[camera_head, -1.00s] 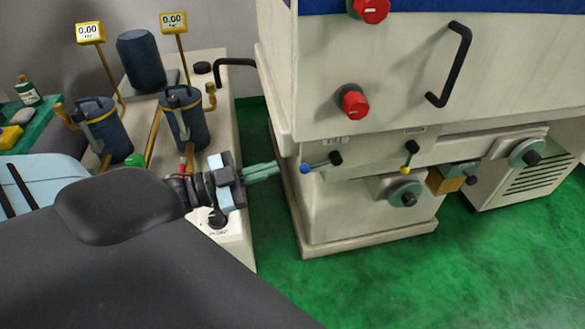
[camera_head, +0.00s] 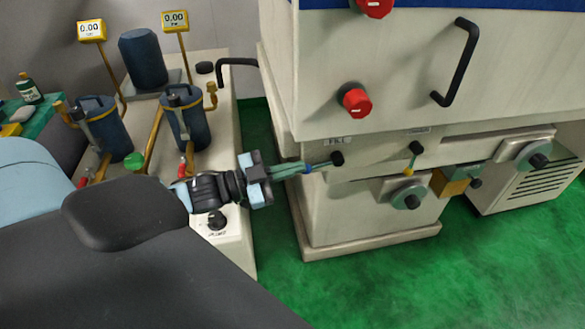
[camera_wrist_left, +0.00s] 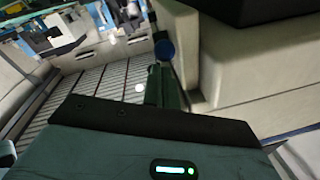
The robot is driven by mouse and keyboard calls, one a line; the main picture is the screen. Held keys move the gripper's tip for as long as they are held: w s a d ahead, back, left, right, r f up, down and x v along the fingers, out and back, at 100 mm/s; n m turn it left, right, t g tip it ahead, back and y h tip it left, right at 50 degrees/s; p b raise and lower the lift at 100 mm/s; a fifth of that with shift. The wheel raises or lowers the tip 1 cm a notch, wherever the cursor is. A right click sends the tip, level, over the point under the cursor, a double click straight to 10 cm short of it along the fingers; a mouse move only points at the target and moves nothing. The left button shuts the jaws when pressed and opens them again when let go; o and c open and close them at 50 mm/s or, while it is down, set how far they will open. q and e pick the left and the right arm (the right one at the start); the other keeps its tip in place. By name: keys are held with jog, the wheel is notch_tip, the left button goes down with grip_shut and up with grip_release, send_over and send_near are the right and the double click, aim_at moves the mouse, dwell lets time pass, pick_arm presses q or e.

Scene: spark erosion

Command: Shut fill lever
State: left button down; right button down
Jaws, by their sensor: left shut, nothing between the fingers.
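The fill lever (camera_head: 337,158) is a short lever with a black pivot and a blue tip, on the cream machine front below a small label. It points left and slightly down. My left gripper (camera_head: 302,168) comes in from the left, with its green fingers shut and empty. In the head view its fingertips overlap the lever's blue tip and partly hide it. In the left wrist view the blue knob (camera_wrist_left: 165,50) shows just beyond the fingertips (camera_wrist_left: 160,75); I cannot tell whether they touch. My right gripper is out of view.
The machine's upper body (camera_head: 390,80) overhangs the levers. A cream pump bench (camera_head: 225,120) with dark blue canisters stands left. Green floor (camera_head: 400,285) is clear in front.

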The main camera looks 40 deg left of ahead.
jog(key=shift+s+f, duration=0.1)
pick_arm(q)
jog(key=shift+f+t+b, duration=0.3)
jog(key=shift+f+b, duration=0.1)
jog(key=shift+b, duration=0.15)
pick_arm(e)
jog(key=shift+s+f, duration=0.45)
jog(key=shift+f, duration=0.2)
pick_arm(q)
jog(key=shift+f+h, duration=0.15)
jog(key=shift+h, duration=0.15)
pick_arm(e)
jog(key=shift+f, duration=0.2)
